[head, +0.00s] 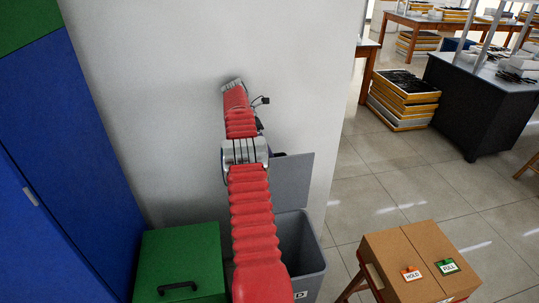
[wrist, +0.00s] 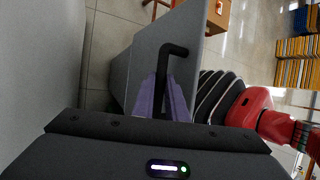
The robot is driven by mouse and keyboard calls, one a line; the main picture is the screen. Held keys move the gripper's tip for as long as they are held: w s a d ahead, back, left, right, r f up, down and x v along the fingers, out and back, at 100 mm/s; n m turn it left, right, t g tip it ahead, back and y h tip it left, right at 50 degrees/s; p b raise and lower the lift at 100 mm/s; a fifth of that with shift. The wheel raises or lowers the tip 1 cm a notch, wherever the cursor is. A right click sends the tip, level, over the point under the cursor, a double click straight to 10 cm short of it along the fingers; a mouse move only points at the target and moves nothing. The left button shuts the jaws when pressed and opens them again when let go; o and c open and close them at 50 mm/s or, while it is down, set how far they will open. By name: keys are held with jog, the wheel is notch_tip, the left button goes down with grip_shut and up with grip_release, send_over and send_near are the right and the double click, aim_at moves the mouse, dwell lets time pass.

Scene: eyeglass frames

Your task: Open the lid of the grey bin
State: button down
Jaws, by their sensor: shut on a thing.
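The grey bin (head: 313,262) stands on the floor in the head view, partly hidden behind my red arm. Its grey lid (head: 294,182) is raised and stands roughly upright at the back of the bin, near the wall. The bin's dark inside shows below it. In the wrist view, the purple fingers of my gripper (wrist: 163,88) are shut around the black bent handle (wrist: 175,50) on the grey lid (wrist: 148,48). My gripper is mostly hidden by the arm in the head view.
A green box with a black handle (head: 180,260) stands left of the bin. A blue cabinet (head: 65,150) is at far left. A pale wall (head: 170,100) rises behind. A cardboard box with tags (head: 420,260) sits on a wooden stand at right. Open floor (head: 380,190) lies beyond.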

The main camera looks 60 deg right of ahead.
jog(key=shift+w+a+f, duration=0.25)
jog(key=c, duration=2)
grip_release()
jog(key=shift+o, duration=1.2)
jog(key=shift+s+d+r, duration=0.1)
jog(key=shift+d, duration=0.05)
jog(key=shift+r, duration=0.15)
